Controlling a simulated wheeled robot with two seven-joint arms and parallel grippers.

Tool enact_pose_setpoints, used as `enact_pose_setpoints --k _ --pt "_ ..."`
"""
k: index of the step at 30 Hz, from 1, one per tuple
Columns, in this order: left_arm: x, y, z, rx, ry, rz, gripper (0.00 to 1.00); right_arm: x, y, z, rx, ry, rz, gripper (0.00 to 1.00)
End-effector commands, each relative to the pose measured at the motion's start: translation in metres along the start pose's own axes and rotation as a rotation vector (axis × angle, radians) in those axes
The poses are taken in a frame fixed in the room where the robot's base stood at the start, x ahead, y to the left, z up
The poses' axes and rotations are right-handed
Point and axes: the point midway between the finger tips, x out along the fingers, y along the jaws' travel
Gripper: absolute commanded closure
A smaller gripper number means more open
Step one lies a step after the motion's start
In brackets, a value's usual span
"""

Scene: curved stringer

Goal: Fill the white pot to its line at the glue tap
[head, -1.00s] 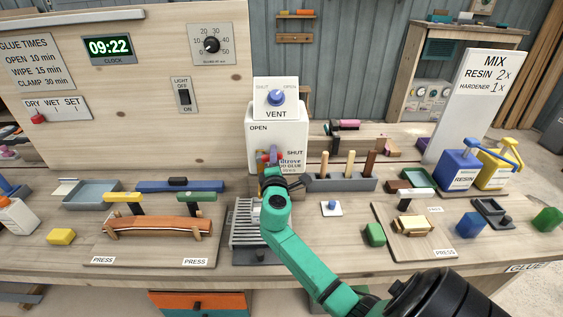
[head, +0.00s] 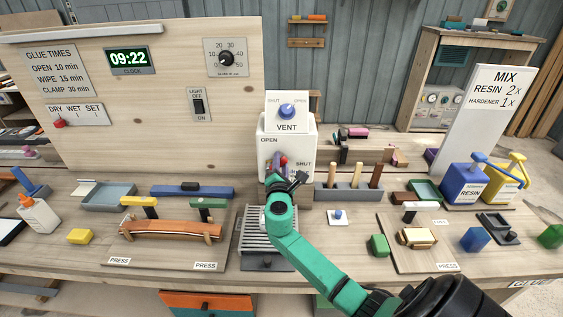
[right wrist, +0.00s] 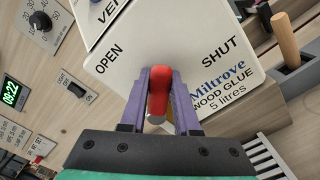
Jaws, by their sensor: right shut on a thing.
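The glue tap is on a white glue container (head: 302,140) marked OPEN at upper left and SHUT at lower right. Its red handle (head: 284,160) also shows in the right wrist view (right wrist: 159,88), between the two words. My right gripper (right wrist: 160,100) is shut on this handle, with a purple finger on each side. In the head view, my green right arm reaches up to the tap over a slatted grate (head: 254,240). The tap's spout is hidden by the arm and gripper. I cannot make out the white pot or its line. My left gripper is out of view.
A blue VENT knob (head: 287,111) is on top of the container. A rack of wooden-handled tools (head: 350,194) stands close on the right. A clamped curved piece (head: 170,230) lies left of the grate. A white bottle (head: 40,217) stands far left.

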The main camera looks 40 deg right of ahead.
Motion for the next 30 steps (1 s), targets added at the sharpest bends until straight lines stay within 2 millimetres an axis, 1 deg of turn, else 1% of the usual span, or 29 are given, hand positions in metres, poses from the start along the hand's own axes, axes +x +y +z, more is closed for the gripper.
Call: enact_pose_setpoints --k 1,8,9,10,11,20,23,26,29,30 --pt "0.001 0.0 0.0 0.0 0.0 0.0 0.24 -0.001 -0.004 -0.004 -0.006 0.008 -0.005 1.0" --pt "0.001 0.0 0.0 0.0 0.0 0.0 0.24 -0.001 -0.004 -0.005 -0.005 0.008 -0.006 1.0" --pt "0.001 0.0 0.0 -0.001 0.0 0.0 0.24 -0.001 -0.004 -0.005 -0.004 0.008 -0.006 0.59" --pt "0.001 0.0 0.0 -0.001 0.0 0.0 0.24 -0.001 -0.004 -0.004 -0.004 0.008 -0.006 0.47" --pt "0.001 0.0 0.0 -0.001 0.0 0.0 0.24 -0.001 -0.004 -0.004 -0.004 0.007 -0.005 0.4" --pt "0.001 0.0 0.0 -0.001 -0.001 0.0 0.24 -0.001 -0.001 -0.002 0.0 0.003 -0.002 0.4" --pt "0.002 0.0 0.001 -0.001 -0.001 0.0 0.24 -0.006 -0.002 -0.003 0.001 0.003 -0.001 0.4" --pt "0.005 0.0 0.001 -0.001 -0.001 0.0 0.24 -0.02 -0.002 -0.004 0.002 0.005 -0.001 0.4" --pt "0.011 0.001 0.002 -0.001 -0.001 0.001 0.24 -0.042 -0.004 -0.004 0.002 0.006 -0.001 0.4" --pt "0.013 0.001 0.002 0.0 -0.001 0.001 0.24 -0.053 -0.004 -0.005 0.003 0.006 -0.002 0.4"
